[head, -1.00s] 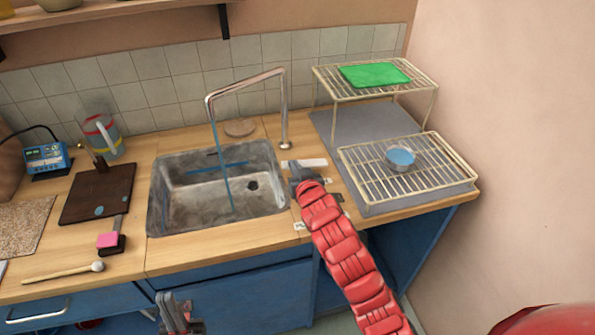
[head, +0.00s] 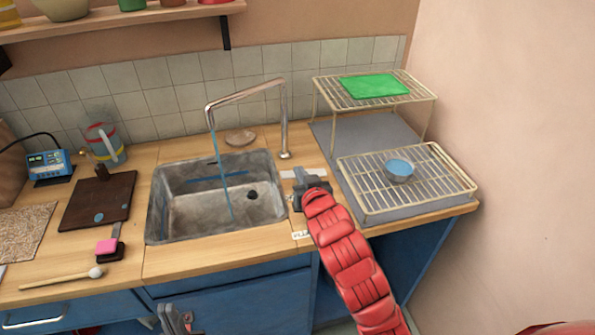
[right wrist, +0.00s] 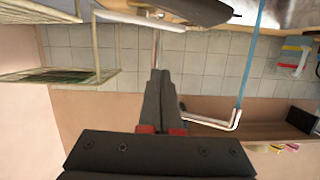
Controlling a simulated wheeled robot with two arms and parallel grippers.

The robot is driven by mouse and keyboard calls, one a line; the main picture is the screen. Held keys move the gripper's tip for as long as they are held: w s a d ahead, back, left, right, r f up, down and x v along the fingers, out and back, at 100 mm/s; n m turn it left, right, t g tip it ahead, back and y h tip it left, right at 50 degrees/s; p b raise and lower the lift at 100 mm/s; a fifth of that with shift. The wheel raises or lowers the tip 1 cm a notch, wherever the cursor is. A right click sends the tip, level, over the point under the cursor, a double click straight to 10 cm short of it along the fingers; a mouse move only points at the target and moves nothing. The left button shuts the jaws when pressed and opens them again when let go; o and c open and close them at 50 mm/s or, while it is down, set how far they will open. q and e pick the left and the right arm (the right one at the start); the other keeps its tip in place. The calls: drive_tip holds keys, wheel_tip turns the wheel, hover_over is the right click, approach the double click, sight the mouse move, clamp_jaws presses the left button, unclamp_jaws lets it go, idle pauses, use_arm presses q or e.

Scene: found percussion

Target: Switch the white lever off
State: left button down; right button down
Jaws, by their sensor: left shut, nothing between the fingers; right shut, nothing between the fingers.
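A pale strip that looks like the white lever (head: 290,174) lies on the counter right of the sink, in front of the tap's foot. My right gripper (head: 300,172) is shut and empty, and its fingers cover the strip's middle. I cannot tell whether they touch it. In the right wrist view the shut fingers (right wrist: 160,75) point towards the wall and counter; a pale bar lies behind them, unclear. A blue stream (head: 221,165) runs from the metal tap (head: 245,93) into the sink. My left gripper (head: 174,318) is shut, low at the bottom edge.
The sink (head: 190,225) is left of my right gripper. A wire rack (head: 440,190) with a small bowl (head: 399,170) stands close on the right. A raised rack (head: 425,95) holds a green board (head: 374,85). A brown board (head: 98,200) and a mallet (head: 60,282) lie left.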

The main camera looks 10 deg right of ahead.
drive_tip(key=p+v, duration=0.2)
drive_tip(key=v, duration=0.1)
drive_tip(key=p+v, duration=0.1)
drive_tip(key=shift+s+d+r, duration=0.1)
drive_tip(key=shift+s+r, duration=0.05)
drive_tip(key=shift+r, duration=0.2)
drive_tip(key=shift+s+f+p, duration=0.1)
drive_tip(key=shift+s+p, duration=0.25)
drive_tip(key=shift+p, duration=0.25)
drive_tip(key=shift+f, duration=0.1)
